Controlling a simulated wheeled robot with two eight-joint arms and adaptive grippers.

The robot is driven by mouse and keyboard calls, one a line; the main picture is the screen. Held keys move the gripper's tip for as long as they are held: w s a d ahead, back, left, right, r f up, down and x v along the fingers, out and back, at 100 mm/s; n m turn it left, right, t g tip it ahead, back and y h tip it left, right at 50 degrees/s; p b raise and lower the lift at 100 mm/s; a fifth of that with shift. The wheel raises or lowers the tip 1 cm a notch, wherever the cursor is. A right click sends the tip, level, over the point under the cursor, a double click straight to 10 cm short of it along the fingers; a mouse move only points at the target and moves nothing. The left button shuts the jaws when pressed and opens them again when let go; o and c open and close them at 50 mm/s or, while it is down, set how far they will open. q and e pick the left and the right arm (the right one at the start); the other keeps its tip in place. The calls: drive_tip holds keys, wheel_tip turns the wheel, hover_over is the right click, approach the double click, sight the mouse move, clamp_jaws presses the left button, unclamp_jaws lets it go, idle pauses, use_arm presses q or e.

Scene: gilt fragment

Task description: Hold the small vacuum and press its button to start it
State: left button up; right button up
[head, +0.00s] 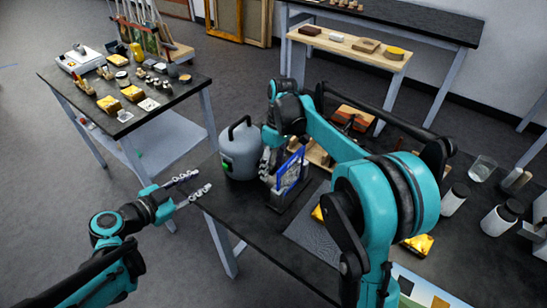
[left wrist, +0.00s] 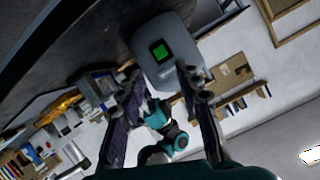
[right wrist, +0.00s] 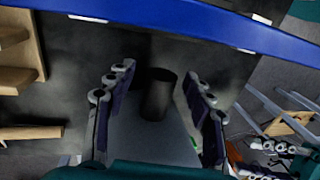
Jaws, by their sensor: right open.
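The small vacuum (head: 240,150) is a grey canister with a black top handle, upright at the near left corner of the dark table. Its green button (left wrist: 160,51) faces my left gripper in the left wrist view. My left gripper (head: 193,187) is open and empty, short of the table edge, apart from the vacuum. My right gripper (right wrist: 155,82) is open. In the right wrist view the black handle (right wrist: 158,95) appears between its fingers, with no visible contact. In the head view my right arm partly hides that gripper beside the vacuum.
A blue-framed item in a dark stand (head: 288,180) is close beside the vacuum and my right gripper. White jars with dark lids (head: 455,199) and a glass beaker (head: 482,168) stand at the right. A side table (head: 165,92) with small items is at the left.

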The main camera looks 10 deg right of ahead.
drive_tip(key=shift+a+f, duration=0.1)
drive_tip(key=shift+f, duration=0.35)
clamp_jaws()
use_arm(q)
clamp_jaws()
idle(1.1)
